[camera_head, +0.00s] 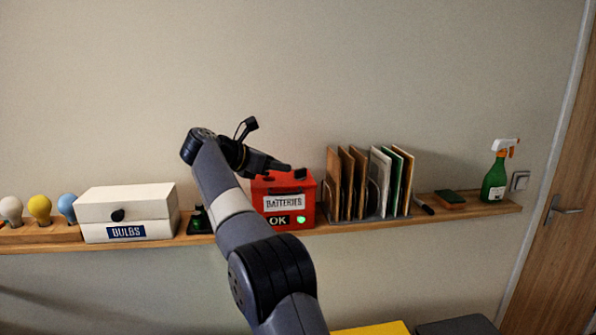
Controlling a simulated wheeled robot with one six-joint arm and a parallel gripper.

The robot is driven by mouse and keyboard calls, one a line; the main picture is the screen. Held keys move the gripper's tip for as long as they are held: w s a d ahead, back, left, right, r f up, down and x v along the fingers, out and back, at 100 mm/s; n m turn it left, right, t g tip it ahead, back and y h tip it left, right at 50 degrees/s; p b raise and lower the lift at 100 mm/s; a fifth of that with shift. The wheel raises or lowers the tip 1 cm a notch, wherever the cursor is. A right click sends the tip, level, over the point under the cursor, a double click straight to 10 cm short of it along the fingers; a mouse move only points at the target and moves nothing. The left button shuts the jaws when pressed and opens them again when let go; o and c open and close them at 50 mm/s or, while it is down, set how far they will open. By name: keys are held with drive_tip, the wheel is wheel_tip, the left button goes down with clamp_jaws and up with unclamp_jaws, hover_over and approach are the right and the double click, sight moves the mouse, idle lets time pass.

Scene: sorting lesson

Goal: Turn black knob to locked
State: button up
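A black knob (118,215) sits on the front of the white box (150,208) labelled BULBS, at the left of the shelf. It is small, and its setting cannot be read. My gripper (280,165) is to the right of the knob, apart from it, at the top of the red BATTERIES box (309,211). It points right, seen from the side. Its fingers are too small and dark to tell whether they are open or shut, or whether they touch the red box.
The wooden shelf (357,222) also holds coloured bulbs (40,207), a small dark object with a green light (198,222), a rack of folders (380,185), a sponge (450,197) and a green spray bottle (493,184). My arm crosses in front of the shelf's middle.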

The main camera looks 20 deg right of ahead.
sight(299, 170)
drive_tip(key=x, duration=0.8)
drive_tip(key=shift+d+p, duration=0.4)
drive_tip(key=shift+c, duration=0.5)
clamp_jaws()
